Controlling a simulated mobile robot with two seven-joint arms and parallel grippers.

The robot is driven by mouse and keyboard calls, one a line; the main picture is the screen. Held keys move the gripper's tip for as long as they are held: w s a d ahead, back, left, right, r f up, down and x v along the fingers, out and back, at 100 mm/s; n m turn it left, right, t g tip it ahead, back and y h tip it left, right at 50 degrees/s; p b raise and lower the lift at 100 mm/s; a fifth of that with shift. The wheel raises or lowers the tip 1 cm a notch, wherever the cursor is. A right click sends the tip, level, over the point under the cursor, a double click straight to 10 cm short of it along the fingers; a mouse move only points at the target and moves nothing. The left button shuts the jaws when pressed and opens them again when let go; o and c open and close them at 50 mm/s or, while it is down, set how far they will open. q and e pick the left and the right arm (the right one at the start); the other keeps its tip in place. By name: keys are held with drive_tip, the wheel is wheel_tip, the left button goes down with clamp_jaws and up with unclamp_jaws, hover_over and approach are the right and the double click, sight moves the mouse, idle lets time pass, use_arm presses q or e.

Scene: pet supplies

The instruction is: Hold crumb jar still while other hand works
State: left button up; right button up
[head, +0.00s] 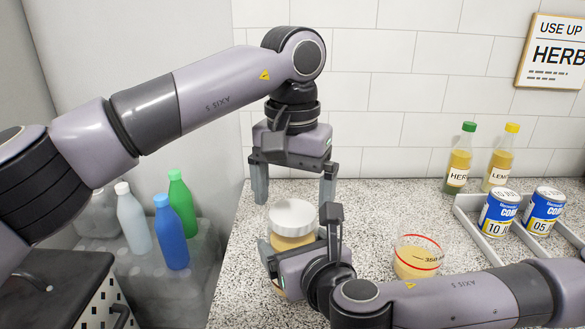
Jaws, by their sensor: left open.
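The crumb jar (285,243), tan with a wide white lid (293,214), stands upright on the speckled counter. My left gripper (294,198) is open and points down, its two fingers apart above the lid, with nothing between them. My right gripper (301,238) reaches in from the lower right, in front of the jar. Its fingers are spread to either side of the jar's body, but I cannot tell whether they touch it. The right gripper and wrist hide most of the jar's lower part.
A measuring cup (416,259) with tan contents and a red line stands right of the jar, close behind my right arm. A grey tray (478,228) holds two blue-and-white cans. Two bottles (459,160) stand at the back. Coloured bottles (170,232) stand left of the counter.

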use_arm(q)
drive_tip(key=shift+f, duration=1)
drive_tip(key=shift+c, duration=0.4)
